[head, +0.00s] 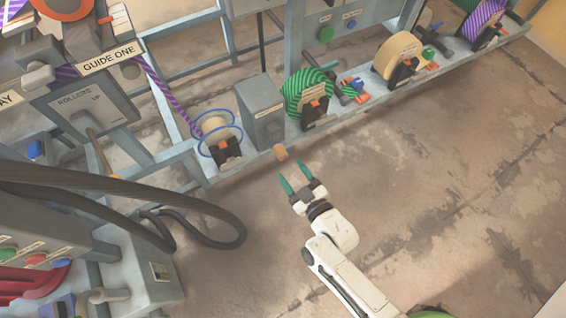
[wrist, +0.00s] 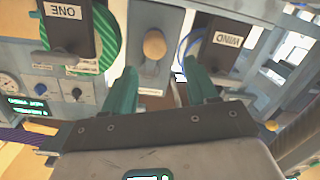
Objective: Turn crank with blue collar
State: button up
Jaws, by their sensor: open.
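My gripper (head: 297,175) is open and empty, its two teal fingers pointing at the machine's front rail. In the wrist view my gripper (wrist: 162,88) has a wooden knob (wrist: 154,45) beyond and between its fingertips. In the head view the same wooden knob (head: 280,152) sticks out below a grey box (head: 262,110), a short gap ahead of the fingers. It looks like a crank handle. I cannot make out a blue collar on it. Blue hoops (head: 218,138) surround the spool left of the box.
A green striped reel (head: 305,92) stands right of the grey box, and a cream reel (head: 397,55) further along the rail. Thick black hoses (head: 215,225) loop at the left. The floor around my arm is clear.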

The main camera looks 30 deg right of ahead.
aim_at(275, 145)
jog(key=shift+t+h, duration=0.3)
jog(key=shift+t, duration=0.2)
jog(key=w+b, duration=0.1)
jog(key=w, duration=0.5)
jog(key=w+f+b, duration=0.1)
jog(key=w, duration=0.2)
jog(key=shift+w+d+b, duration=0.2)
jog(key=shift+w+b, duration=0.15)
grip_shut()
